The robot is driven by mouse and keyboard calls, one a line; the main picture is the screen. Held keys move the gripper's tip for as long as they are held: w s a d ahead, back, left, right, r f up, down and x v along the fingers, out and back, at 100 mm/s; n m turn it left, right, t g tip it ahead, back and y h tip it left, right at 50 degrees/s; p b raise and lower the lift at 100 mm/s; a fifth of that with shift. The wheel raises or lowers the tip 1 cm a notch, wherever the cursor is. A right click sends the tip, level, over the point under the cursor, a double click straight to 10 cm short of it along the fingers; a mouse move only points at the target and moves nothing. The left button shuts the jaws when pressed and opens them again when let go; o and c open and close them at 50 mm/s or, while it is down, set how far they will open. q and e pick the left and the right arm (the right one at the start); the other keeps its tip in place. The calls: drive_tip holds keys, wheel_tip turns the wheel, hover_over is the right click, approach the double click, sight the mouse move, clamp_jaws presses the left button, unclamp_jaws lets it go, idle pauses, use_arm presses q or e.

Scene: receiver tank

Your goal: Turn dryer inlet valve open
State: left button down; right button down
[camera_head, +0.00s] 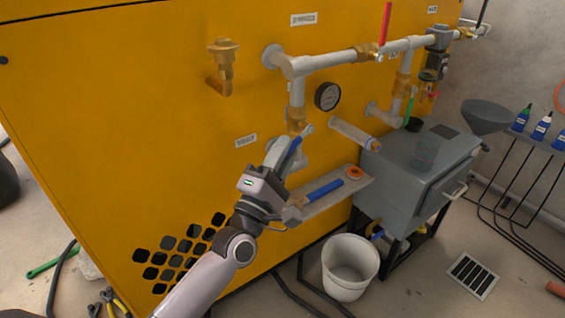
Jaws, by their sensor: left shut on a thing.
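My left gripper (286,155) reaches up from the bottom of the head view to the yellow cabinet's pipework. It is shut on a blue lever (295,152), which slants up to the right to a small grey nut. The lever sits at a brass valve body (297,117) on the vertical grey pipe below the elbow. The fingers partly hide the lever and the flange behind it. No readable label marks this as the dryer inlet valve. My right gripper is not in view.
A red lever (386,22) stands upright on the top pipe. A gauge (327,97) is right of the held valve. A shelf (335,199) with a blue-handled part (325,190) lies below. A grey box unit (400,165) and white bucket (350,268) stand right.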

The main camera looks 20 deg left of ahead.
use_arm(q)
drive_tip(key=shift+d, duration=0.1)
idle(0.4)
drive_tip(key=c, duration=1.1)
unclamp_jaws()
drive_tip(key=shift+o, duration=0.2)
drive_tip(key=v, duration=0.7)
drive_tip(key=shift+f, duration=0.1)
